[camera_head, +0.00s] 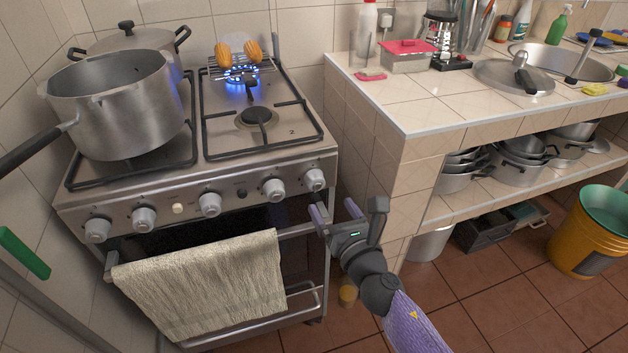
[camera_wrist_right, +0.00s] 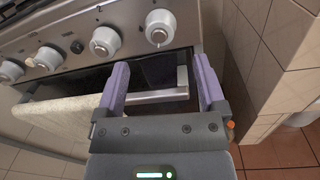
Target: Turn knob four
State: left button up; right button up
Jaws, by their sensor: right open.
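The stove's front panel carries several round grey knobs in a row. No number on the knobs is readable. My right gripper (camera_head: 335,212) is open and empty, below and right of the end knob, near the oven handle's right end. Its two purple fingers (camera_wrist_right: 160,80) point at the stove, touching no knob. My left gripper is out of view.
A cream towel (camera_head: 205,285) hangs over the oven handle (camera_head: 300,230). A lit back-right burner (camera_head: 242,84) heats a rack with two orange-brown pieces. A large pot (camera_head: 120,110) stands on the left, its handle jutting forward. The tiled counter (camera_head: 400,125) borders the right.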

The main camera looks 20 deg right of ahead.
aim_at(319, 187)
jog(key=w, duration=0.4)
jog(key=w+b, duration=0.1)
jog(key=shift+w+a+f, duration=0.2)
jog(key=shift+w+a, duration=0.1)
jog(key=shift+w, duration=0.1)
jog(key=shift+w+r, duration=0.1)
jog(key=shift+w, duration=0.5)
grip_shut()
